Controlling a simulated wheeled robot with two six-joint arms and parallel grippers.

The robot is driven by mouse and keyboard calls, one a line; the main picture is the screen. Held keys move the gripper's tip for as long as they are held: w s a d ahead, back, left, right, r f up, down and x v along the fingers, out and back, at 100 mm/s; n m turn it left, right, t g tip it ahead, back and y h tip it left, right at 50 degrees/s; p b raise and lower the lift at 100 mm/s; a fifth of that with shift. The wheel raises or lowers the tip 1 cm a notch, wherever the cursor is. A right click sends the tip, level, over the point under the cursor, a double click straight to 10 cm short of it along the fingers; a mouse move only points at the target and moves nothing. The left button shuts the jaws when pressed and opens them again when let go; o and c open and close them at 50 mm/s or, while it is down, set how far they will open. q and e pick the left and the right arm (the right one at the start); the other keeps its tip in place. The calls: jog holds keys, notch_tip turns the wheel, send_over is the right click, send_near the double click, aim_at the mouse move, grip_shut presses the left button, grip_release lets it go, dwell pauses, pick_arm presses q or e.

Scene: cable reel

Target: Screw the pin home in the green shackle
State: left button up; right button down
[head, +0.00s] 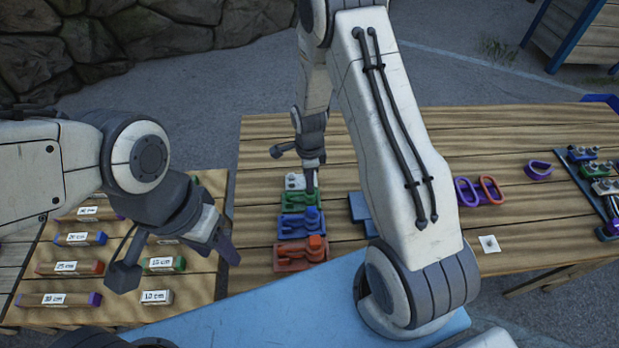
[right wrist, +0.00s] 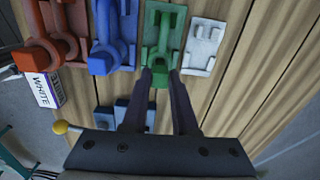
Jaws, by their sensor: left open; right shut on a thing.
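The green shackle (head: 297,200) sits in a row of coloured shackles on the wooden table, and it also shows in the right wrist view (right wrist: 165,32). My right gripper (head: 311,188) reaches down to it from above. In the right wrist view my right gripper (right wrist: 160,82) is shut on the green pin (right wrist: 159,77), with a fingertip on each side of its end. How far the pin sits in the shackle I cannot tell. My left gripper (head: 230,252) is open and empty, above the gap left of the shackles.
Labelled coloured bars (head: 72,268) lie on the left table. Purple and orange links (head: 480,191) lie right of my right arm.

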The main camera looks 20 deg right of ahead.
jog(key=shift+f+b, duration=0.55)
jog(key=shift+f, duration=0.25)
dwell(0.4)
jog(key=c, duration=1.4)
grip_release()
grip_shut()
